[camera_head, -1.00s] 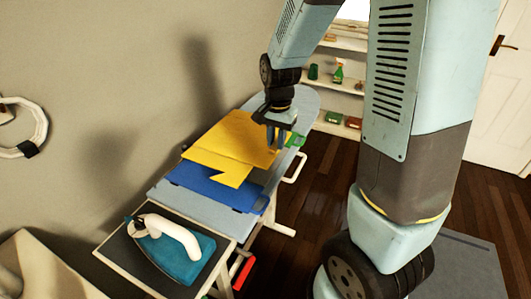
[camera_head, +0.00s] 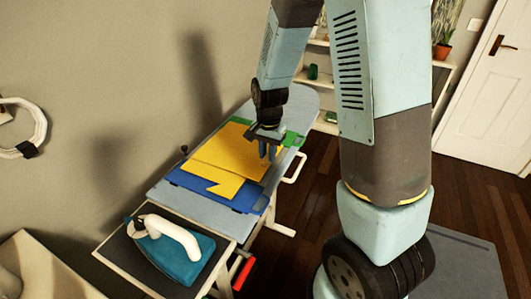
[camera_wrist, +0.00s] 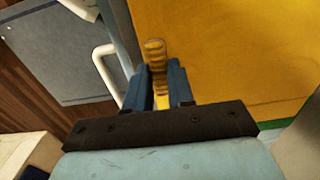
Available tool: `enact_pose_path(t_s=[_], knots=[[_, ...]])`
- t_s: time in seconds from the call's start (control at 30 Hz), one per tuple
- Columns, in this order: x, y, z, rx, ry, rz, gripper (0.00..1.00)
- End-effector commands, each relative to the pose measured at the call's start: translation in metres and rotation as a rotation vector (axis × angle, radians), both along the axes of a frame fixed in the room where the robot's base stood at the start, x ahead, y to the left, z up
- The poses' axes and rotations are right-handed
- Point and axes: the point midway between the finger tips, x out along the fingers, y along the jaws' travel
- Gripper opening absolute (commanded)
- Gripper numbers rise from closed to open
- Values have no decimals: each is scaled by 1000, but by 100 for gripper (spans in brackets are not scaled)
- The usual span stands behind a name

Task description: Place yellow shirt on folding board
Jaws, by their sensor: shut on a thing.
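The yellow shirt (camera_head: 228,153) is spread over the folding board on the ironing board, with one sleeve toward the iron. The folding board shows as a blue panel (camera_head: 188,180) at the near end and a green edge (camera_head: 291,139) at the far right. My gripper (camera_head: 267,152) is at the shirt's right edge. In the wrist view, my gripper's blue fingers (camera_wrist: 158,88) are shut on a bunched yellow fold of the shirt (camera_wrist: 225,60). Whether the held edge touches the board is hard to tell.
A teal and white iron (camera_head: 175,247) stands on a dark pad at the near end of the ironing board (camera_head: 290,105). A white rail (camera_head: 295,167) sticks out on the right. The wall is close on the left; a shelf and door (camera_head: 485,110) are behind.

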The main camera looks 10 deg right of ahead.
Motion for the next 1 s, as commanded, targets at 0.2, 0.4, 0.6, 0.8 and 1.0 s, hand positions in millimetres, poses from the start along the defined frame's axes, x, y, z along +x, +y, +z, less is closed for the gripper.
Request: enact_pose_path(t_s=[0.2, 0.4, 0.6, 0.8, 1.0], knots=[[0, 0, -3, 0, 0, 0, 0], [0, 1, -3, 0, 0, 1, 41], [0, 1, -3, 0, 0, 1, 48], [0, 1, 0, 1, -1, 1, 48], [1, 1, 23, 1, -5, 1, 48]])
